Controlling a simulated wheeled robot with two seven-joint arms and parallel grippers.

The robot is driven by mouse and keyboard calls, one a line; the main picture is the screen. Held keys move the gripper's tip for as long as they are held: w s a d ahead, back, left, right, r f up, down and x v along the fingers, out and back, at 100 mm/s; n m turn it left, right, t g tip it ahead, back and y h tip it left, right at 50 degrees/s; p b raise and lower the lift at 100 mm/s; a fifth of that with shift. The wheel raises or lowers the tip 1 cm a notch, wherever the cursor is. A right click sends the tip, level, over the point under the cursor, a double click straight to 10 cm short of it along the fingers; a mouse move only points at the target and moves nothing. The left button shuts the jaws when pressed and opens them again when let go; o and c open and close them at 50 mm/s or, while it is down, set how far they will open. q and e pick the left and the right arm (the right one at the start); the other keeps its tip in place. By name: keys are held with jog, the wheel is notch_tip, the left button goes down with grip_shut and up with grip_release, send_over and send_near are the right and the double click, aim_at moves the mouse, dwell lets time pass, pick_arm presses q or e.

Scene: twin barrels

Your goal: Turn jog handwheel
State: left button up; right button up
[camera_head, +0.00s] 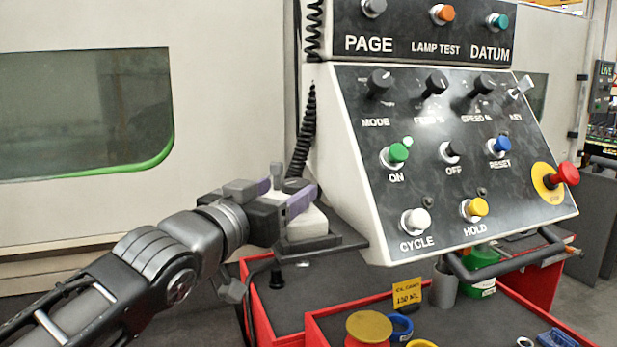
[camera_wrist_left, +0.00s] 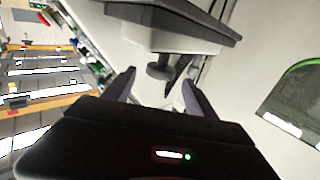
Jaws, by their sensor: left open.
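The jog handwheel is a small dark grey disc (camera_wrist_left: 160,72) with a short dark handle, on the light box (camera_wrist_left: 170,42) in the left wrist view. It lies ahead of and between my left gripper's fingers (camera_wrist_left: 158,84), which are apart and hold nothing. In the head view the light box (camera_head: 308,224) sits on a dark bracket at the left side of the control panel. My left gripper (camera_head: 290,188) reaches in beside that box and largely hides the handwheel there. I cannot tell whether the fingers touch the wheel. My right gripper is not in view.
The sloped control panel (camera_head: 440,205) with knobs and coloured buttons stands right of the gripper, with a red emergency stop (camera_head: 566,173). Below are red trays (camera_head: 262,312) holding cups and a yellow-topped knob (camera_head: 369,327). A coiled black cable (camera_head: 303,140) hangs just behind the gripper.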

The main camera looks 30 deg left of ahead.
aim_at(303, 180)
pick_arm(q)
jog(key=shift+w+a+p, duration=0.2)
jog(key=shift+w+p, duration=0.05)
jog(key=shift+w, duration=1.1)
jog(key=shift+w+a+p, duration=0.2)
jog(key=shift+w+p, duration=0.1)
jog(key=shift+w, duration=1)
jog(key=shift+w+a+p, duration=0.2)
jog(key=shift+w+p, duration=0.05)
jog(key=shift+w, duration=1.1)
jog(key=c, duration=1.4)
